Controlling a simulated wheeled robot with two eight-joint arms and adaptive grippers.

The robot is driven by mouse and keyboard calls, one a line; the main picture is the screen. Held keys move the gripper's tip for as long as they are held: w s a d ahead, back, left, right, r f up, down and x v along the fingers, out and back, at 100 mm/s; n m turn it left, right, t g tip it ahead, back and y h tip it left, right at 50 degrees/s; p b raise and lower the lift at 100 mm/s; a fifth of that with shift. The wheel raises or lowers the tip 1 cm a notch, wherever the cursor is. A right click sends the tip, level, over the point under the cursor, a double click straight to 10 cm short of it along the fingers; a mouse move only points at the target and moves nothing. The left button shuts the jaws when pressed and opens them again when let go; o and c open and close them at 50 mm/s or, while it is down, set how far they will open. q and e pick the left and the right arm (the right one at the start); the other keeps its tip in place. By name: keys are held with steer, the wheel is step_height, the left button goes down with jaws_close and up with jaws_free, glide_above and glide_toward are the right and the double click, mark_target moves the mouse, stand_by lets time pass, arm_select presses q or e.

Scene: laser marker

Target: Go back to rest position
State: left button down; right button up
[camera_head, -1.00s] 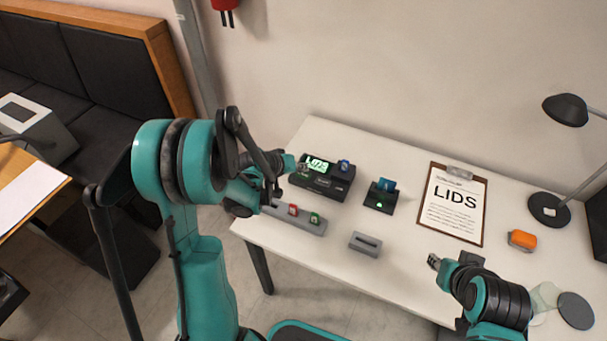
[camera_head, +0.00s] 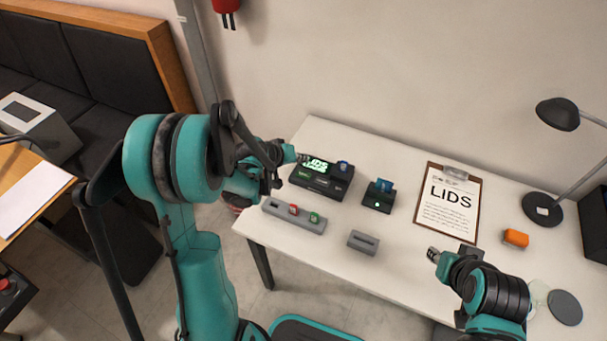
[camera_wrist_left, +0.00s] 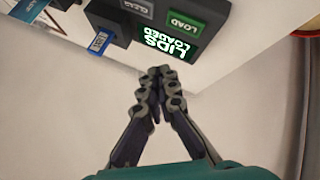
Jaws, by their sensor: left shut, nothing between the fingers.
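My left gripper (camera_head: 302,158) is shut and empty, close to the left end of the black control box (camera_head: 322,183). A LOAD button (camera_wrist_left: 184,24) sits beside the screen. My right gripper (camera_head: 433,255) is over the table's front part, below the clipboard; its fingers are too small to judge. My left arm hides part of the table's left edge.
The white table (camera_head: 400,270) holds a grey slotted tray (camera_head: 272,207), a small grey block (camera_head: 363,242), a black card reader (camera_head: 379,196), a clipboard (camera_head: 447,203) reading LIDS, an orange item (camera_head: 516,238) and a lamp (camera_head: 543,209). A bench stands at left.

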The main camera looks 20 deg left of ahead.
stand_by(0.4)
arm_select(q)
steer(key=shift+s+d+r, duration=0.15)
steer(key=shift+r, duration=0.1)
steer(key=s+d+r+m+g+y, duration=0.1)
steer(key=s+d+r, duration=0.1)
steer(key=s+r, duration=0.25)
steer(key=s+d+r+m+y, duration=0.1)
steer(key=s+d+r, duration=0.2)
steer(key=s+r, duration=0.15)
steer(key=s+d+r+m+y, duration=0.1)
steer(key=s+r+m, duration=0.1)
steer(key=s, duration=1.3)
steer(key=shift+s+r+y, duration=0.2)
steer(key=shift+y, duration=0.1)
